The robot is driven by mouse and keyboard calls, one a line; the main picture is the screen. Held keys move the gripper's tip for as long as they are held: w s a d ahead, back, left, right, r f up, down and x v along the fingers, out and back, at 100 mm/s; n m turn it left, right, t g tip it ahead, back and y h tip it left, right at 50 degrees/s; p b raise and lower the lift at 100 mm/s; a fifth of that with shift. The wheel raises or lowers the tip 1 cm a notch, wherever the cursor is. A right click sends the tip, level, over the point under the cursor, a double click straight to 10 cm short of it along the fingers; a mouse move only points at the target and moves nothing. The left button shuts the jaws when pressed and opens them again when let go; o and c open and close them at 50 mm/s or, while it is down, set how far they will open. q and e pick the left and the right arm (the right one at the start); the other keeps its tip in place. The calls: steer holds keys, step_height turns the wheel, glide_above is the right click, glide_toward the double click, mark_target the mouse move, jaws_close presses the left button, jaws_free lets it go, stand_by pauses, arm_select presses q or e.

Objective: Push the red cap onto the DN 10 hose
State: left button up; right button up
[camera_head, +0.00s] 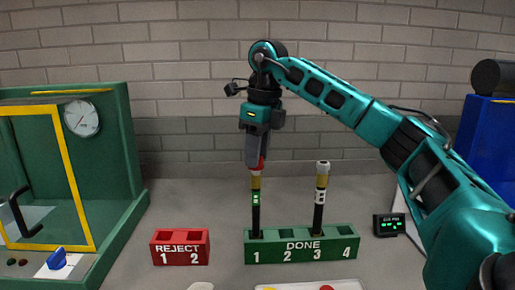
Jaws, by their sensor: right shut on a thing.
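A black hose with a green-marked label and a brass-coloured upper end (256,203) stands upright in slot 1 of the green DONE rack (272,256). My right gripper (258,160) points down directly above it and is shut on the red cap (257,165). The cap is at the top of the hose, in line with it; I cannot tell how far it is seated. A second black hose (319,213), with a white label and a pale top, stands in slot 3. The label sizes are too small to read. My left gripper is out of view.
A red REJECT rack (180,247) with two empty-looking slots stands to the left. A green test cabinet (118,175) with a yellow-framed door and gauge is farther left. A small display (389,225) stands to the right. A light tray (348,285) is cut off at the bottom.

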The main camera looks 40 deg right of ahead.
steer(key=shift+f, duration=0.55)
steer(key=o, duration=1.1)
steer(key=shift+r, duration=0.1)
steer(key=shift+s+d+r+p, duration=0.15)
steer(key=shift+s+r, duration=0.1)
steer(key=shift+r, duration=1.9)
steer(key=shift+s+r+p, duration=0.2)
steer(key=shift+s+r, duration=0.05)
steer(key=shift+r, duration=1.85)
steer(key=shift+s+d+r+p, duration=0.15)
steer(key=shift+s+r, duration=0.1)
steer(key=shift+r, duration=1.9)
steer(key=shift+a, duration=0.1)
